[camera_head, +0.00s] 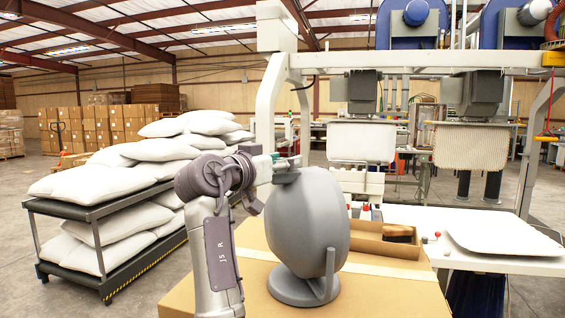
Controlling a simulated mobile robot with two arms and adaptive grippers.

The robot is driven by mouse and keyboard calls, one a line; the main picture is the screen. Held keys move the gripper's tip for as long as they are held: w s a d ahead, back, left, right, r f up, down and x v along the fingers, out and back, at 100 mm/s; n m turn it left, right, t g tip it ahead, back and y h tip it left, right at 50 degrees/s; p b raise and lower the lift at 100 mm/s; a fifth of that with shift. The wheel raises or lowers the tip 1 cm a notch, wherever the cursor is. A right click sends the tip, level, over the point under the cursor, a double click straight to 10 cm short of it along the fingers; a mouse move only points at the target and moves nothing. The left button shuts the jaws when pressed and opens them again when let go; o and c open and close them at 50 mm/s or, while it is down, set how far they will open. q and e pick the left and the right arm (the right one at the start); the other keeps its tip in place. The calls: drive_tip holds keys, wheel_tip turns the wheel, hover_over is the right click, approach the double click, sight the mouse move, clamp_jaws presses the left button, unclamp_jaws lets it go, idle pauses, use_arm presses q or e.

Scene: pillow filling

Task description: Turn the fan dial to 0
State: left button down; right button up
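A grey rounded fan (308,222) stands upright on its round base, with a cardboard surface under it, in the middle of the head view. Its dial cannot be made out. My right arm comes up from the bottom beside the fan's left side. My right gripper (287,164) is at the fan's top left edge, partly hidden by the arm's wrist. It looks close to the fan's housing, but I cannot tell whether it touches or how its fingers stand. My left gripper is not in view.
A low open cardboard box (385,247) with a brown brush (398,233) lies right of the fan. A white table (440,217) and a filling machine (420,60) stand behind. A cart (101,212) stacked with white pillows (100,180) stands at left.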

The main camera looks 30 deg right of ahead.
drive_tip(key=shift+s+a, duration=0.1)
drive_tip(key=shift+a, duration=0.25)
drive_tip(key=v, duration=0.7)
